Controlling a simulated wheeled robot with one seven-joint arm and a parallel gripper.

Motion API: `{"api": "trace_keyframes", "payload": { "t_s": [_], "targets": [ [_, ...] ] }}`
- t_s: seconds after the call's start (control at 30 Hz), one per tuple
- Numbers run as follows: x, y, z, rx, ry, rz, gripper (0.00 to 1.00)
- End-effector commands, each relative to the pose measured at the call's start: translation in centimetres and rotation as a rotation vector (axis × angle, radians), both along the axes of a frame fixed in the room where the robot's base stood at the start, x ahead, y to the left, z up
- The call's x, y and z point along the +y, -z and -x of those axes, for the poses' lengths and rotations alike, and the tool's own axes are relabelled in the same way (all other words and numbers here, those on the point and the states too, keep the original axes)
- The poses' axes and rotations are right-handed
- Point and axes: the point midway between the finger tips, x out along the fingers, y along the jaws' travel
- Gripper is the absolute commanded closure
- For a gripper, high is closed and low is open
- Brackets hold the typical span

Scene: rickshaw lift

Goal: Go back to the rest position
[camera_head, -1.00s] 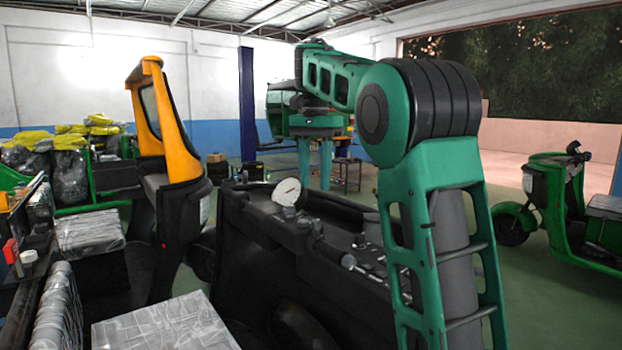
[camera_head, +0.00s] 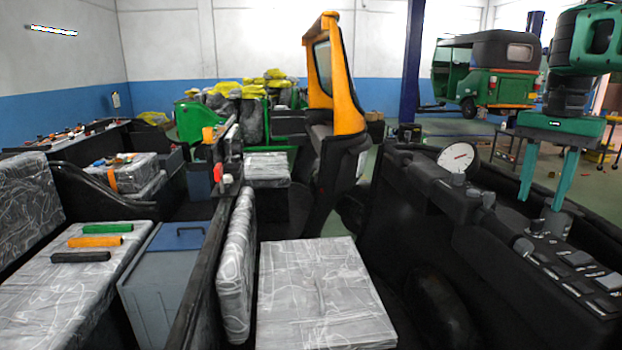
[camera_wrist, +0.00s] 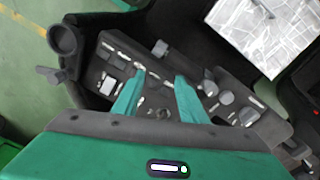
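My gripper (camera_head: 541,204) is at the right of the head view, pointing down over a black console (camera_head: 480,225) with knobs and switches. Its two teal fingers are apart with nothing between them. In the wrist view my gripper (camera_wrist: 159,75) also shows open, with the console's switches (camera_wrist: 112,85) beneath and beyond the fingertips. I cannot tell exactly how far the tips are above the console. A round white gauge (camera_head: 457,158) stands on the console, left of the fingers.
A wrapped seat block (camera_head: 320,290) lies left of the console. An orange-and-black vehicle front (camera_head: 345,90) stands behind it. At left, three coloured handles, the orange one (camera_head: 95,241) among them, lie on a wrapped surface. A green rickshaw (camera_head: 487,75) is at the back right.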

Motion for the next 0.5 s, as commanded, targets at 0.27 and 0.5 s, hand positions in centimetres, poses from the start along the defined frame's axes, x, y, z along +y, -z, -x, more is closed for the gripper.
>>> {"api": "trace_keyframes", "payload": {
  "t_s": [0.27,0.5],
  "targets": [
    [-0.1,7.7,10.5,0.007,-0.182,-0.004,0.62],
    [2.0,15.4,19.1,-0.001,-0.349,-0.018,0.62]
  ]
}}
